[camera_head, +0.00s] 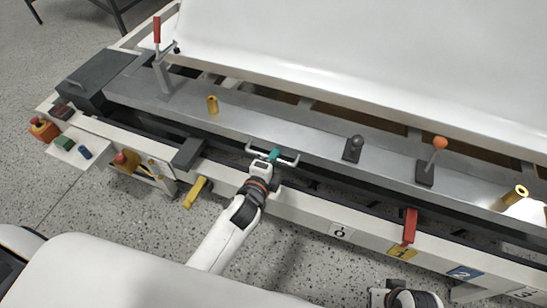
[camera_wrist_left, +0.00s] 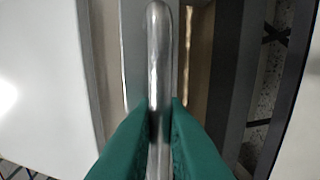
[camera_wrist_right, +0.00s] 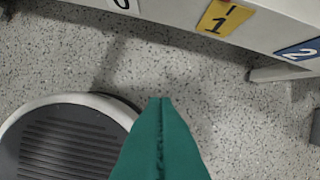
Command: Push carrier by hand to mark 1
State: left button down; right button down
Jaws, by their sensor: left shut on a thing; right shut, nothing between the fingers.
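The carrier (camera_head: 310,143) is a long grey metal plate on the rail, with a large white bathtub shell (camera_head: 370,50) above it. My left gripper (camera_head: 274,155) is shut on the carrier's metal handle bar (camera_wrist_left: 158,45), its green fingers on both sides of it. The yellow mark 1 (camera_head: 402,253) is on the cream front beam, right of the handle; it also shows in the right wrist view (camera_wrist_right: 222,18). A red tab (camera_head: 410,225) hangs just above mark 1. My right gripper (camera_wrist_right: 160,103) is shut and empty over the floor in front of the beam.
White mark 0 (camera_head: 341,232) and blue mark 2 (camera_head: 464,272) flank mark 1. An orange-knobbed lever (camera_head: 438,147) and a red-handled clamp (camera_head: 157,32) stand on the carrier. Speckled floor lies in front.

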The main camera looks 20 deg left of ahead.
pick_arm(q)
jog(key=shift+r, duration=0.1)
jog(key=c, duration=1.8)
grip_release()
jog(key=shift+c, duration=0.2)
jog(key=shift+d, duration=0.1)
